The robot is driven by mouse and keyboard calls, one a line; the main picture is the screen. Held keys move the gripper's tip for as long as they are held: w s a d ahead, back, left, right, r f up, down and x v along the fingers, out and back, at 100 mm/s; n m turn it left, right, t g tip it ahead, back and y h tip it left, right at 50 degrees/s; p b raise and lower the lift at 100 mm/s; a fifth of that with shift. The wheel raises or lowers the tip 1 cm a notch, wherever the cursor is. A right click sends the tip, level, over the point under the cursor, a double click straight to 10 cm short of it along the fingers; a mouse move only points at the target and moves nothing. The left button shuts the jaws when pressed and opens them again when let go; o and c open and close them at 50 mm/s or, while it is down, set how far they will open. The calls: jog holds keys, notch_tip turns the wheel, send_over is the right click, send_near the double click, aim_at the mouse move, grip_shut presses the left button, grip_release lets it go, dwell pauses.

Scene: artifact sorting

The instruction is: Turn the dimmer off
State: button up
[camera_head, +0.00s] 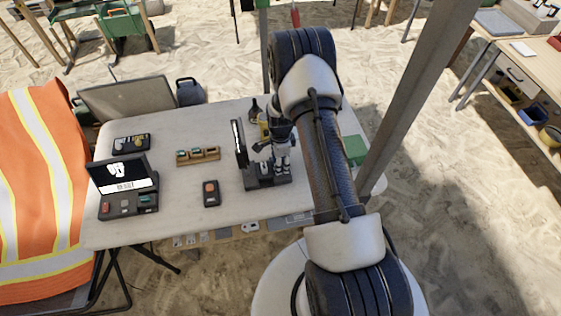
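A small dark box with an orange-red knob or button (210,192) lies near the front middle of the white table (225,225); it may be the dimmer, but I cannot read any marking. My arm reaches over the table's right part. Its end is crowded against a dark upright device with a flat base (267,178), and I cannot make out my gripper's fingers. The small box with the orange-red knob stands clear to the left of my arm.
A wooden tray with small pieces (198,155) and a dark tray (132,143) lie on the table. A green block (355,150) is at the right edge. A grey post (415,95) rises to the right. An orange vest (50,170) hangs at left. The tabletop's front left is free.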

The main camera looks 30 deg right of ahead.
jog(key=shift+c, duration=0.6)
grip_shut()
